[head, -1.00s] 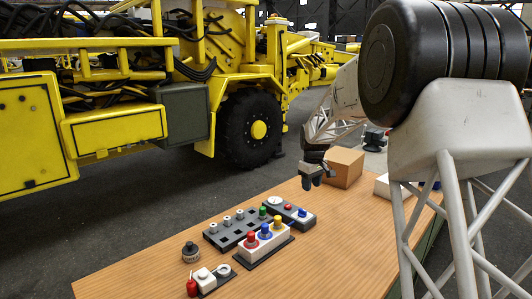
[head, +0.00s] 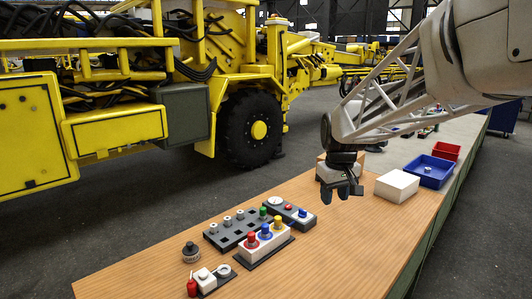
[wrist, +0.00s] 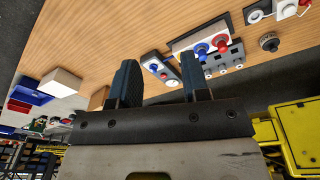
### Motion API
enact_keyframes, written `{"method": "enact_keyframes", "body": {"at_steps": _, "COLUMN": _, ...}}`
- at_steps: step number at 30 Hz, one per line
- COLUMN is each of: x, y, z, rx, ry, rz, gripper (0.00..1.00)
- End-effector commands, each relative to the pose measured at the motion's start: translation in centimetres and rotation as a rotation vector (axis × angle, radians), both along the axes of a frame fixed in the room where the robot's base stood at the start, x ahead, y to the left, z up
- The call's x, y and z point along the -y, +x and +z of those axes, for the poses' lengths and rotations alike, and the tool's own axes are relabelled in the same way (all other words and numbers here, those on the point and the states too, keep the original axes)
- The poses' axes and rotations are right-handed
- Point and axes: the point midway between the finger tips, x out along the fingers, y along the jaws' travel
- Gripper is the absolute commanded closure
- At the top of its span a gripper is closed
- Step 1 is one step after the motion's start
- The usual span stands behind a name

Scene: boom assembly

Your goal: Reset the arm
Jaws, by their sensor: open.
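My gripper (head: 350,190) hangs from my arm above the far part of the wooden table (head: 330,245) in the head view, clear of the parts on it. In the wrist view its two dark fingers (wrist: 157,85) stand apart with nothing between them. The gripper is open and empty. Beyond the fingers the wrist view shows the table and the control panels (wrist: 205,52).
Grey panels with coloured buttons (head: 265,236), a small white switch box (head: 205,276) and a dark knob (head: 190,251) sit at the table's near left. A white box (head: 397,186), a blue bin (head: 430,172) and a red bin (head: 446,151) stand right. A yellow vehicle (head: 120,90) stands behind.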

Motion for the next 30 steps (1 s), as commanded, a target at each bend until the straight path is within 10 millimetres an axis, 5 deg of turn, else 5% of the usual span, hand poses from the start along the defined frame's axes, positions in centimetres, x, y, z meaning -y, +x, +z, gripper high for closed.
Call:
{"method": "enact_keyframes", "body": {"at_steps": 14, "x": 0.3, "y": -13.2, "z": 0.4, "rx": 0.045, "ry": 0.019, "rz": -0.141, "gripper": 0.57}}
{"method": "enact_keyframes", "body": {"at_steps": 30, "x": 0.6, "y": -27.1, "z": -3.0, "rx": 0.089, "ry": 0.048, "rz": -0.298, "gripper": 0.57}}
